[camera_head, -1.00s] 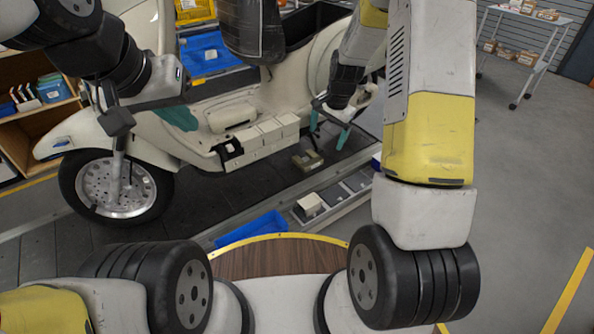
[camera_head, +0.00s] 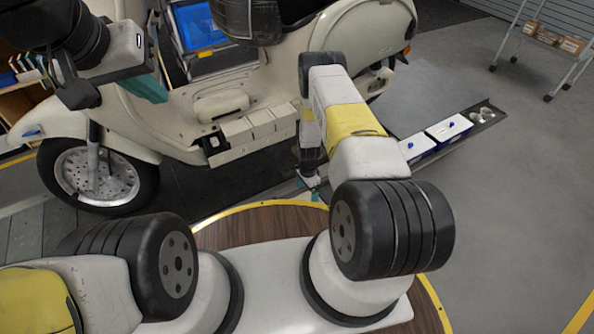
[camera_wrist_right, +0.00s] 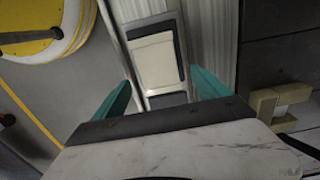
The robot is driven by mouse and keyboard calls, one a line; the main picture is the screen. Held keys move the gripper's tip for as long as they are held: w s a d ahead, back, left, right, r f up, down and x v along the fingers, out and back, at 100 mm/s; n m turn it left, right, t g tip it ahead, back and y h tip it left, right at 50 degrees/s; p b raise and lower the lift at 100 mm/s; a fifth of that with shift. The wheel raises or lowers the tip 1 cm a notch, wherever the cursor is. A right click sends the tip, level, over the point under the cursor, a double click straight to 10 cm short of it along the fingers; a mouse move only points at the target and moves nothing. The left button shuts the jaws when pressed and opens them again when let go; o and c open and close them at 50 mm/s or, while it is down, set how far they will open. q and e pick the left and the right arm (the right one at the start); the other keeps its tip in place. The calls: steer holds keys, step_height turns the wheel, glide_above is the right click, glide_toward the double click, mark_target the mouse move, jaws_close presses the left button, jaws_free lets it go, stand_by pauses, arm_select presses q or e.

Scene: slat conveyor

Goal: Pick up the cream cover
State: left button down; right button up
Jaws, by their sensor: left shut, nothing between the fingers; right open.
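The cream cover (camera_wrist_right: 155,60) is a pale rectangular block in a dark-lined compartment of a narrow grey tray. It lies just ahead of and between the teal fingers of my right gripper (camera_wrist_right: 160,78), which is open and empty. In the head view my right gripper (camera_head: 309,191) points down at the tray, and the arm hides most of that area. A small pale patch (camera_head: 311,179) shows by its fingers; I cannot tell whether it is the cover. My left gripper (camera_head: 148,88) is shut and empty, in front of the cream scooter's front end.
The cream scooter (camera_head: 225,105) stands on the dark slat conveyor behind the tray. Two white-topped blue boxes (camera_head: 449,128) sit right of my right arm. A beige bracket (camera_wrist_right: 280,100) lies beside the tray.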

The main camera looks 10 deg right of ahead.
step_height(320, 180, down, 6)
steer(key=shift+r, duration=0.1)
steer(key=c, duration=1.5)
